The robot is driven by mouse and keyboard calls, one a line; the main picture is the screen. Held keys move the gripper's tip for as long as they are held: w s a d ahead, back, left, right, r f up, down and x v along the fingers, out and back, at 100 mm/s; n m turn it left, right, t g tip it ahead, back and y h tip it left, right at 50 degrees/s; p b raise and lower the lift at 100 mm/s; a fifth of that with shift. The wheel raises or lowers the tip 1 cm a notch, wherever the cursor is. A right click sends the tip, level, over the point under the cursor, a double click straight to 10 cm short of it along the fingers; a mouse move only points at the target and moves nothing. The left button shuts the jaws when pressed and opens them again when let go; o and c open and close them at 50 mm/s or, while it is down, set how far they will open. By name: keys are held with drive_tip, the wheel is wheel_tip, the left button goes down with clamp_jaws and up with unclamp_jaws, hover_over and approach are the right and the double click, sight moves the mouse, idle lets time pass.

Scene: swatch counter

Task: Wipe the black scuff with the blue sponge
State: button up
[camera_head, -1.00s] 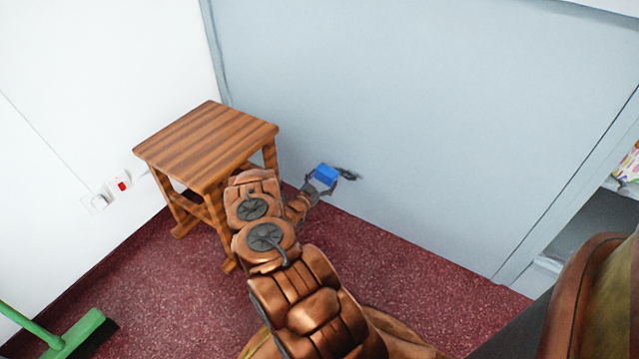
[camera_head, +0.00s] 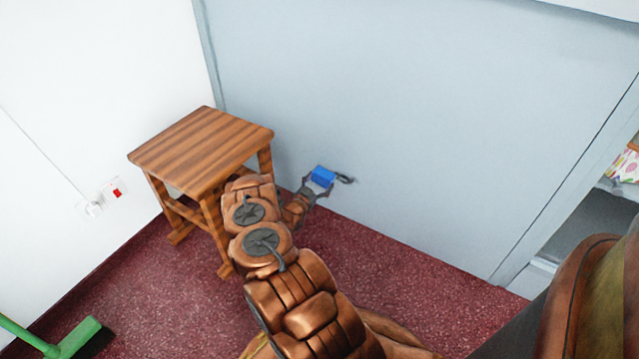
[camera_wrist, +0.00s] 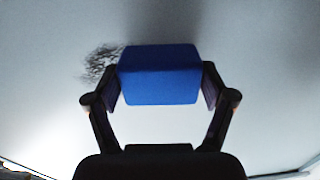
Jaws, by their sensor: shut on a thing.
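The blue sponge (camera_head: 322,177) is held in my gripper (camera_head: 319,184), low in front of the grey-blue panel. In the wrist view the sponge (camera_wrist: 160,75) sits between the two fingers of my gripper (camera_wrist: 160,88), which are shut on its sides. The black scuff (camera_wrist: 101,62) is a patch of dark scribbled strokes on the panel. In the wrist view it shows just left of the sponge's upper left corner. Part of it may be hidden behind the sponge. Whether the sponge touches the panel cannot be told.
A striped wooden stool (camera_head: 200,150) stands left of my arm, close to the panel (camera_head: 400,120). A green broom (camera_head: 75,338) is at the lower left on the red floor (camera_head: 180,290). A shelf opening (camera_head: 600,215) is at the right.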

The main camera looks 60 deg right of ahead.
drive_tip(key=shift+d, duration=0.75)
idle(0.3)
